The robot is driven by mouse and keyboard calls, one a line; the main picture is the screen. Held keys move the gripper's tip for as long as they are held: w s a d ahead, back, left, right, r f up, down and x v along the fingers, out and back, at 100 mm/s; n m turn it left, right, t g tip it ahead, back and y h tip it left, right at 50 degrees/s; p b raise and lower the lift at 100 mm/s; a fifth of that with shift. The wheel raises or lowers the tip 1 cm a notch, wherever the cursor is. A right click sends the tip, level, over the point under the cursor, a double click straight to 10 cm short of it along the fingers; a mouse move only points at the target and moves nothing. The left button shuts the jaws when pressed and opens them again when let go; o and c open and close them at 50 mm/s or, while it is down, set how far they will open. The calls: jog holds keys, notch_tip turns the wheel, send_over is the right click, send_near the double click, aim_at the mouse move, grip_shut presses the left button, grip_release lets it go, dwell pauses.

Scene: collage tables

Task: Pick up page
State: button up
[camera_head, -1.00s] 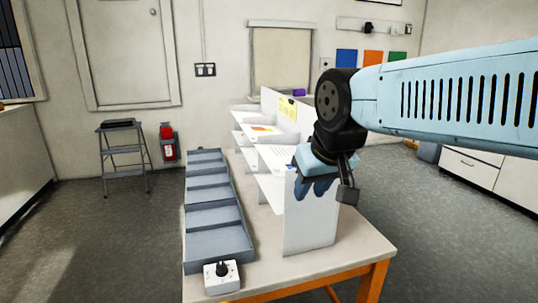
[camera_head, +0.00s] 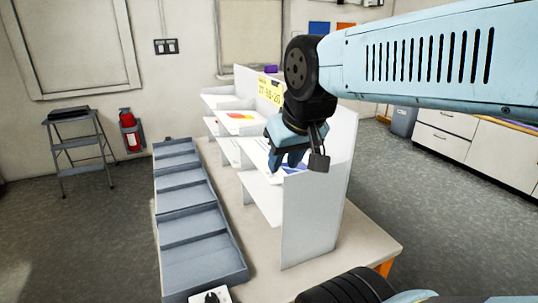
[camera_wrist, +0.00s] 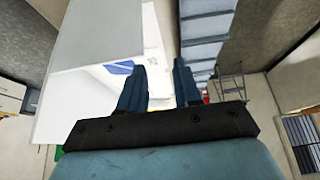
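White pages lie on the shelves of a white shelf unit (camera_head: 315,215) on the table. A page with red and yellow print (camera_head: 240,117) lies on an upper shelf toward the far end. A white page with blue print (camera_head: 294,169) is partly hidden behind my gripper (camera_head: 284,163); blue print on white (camera_wrist: 121,67) also shows in the wrist view, just left of my fingers. My gripper (camera_wrist: 160,75) is open, its two blue fingers apart with nothing between them. It is at the near end of the unit, by its upper shelf. I cannot tell whether it touches anything.
A row of grey trays (camera_head: 205,265) runs along the table's left side, with a small white control box (camera_head: 211,296) at its near end. The unit's near side panel (camera_head: 318,230) stands upright below my gripper. A step stool (camera_head: 78,150) and fire extinguisher (camera_head: 131,132) stand by the wall.

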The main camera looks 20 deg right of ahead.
jog(key=m+h, duration=1.6)
jog(key=m, duration=1.7)
send_near(258, 154)
jog(key=x, duration=0.7)
jog(key=shift+w+a+f, duration=0.1)
jog(key=shift+w, duration=0.3)
jog(key=shift+c, duration=0.4)
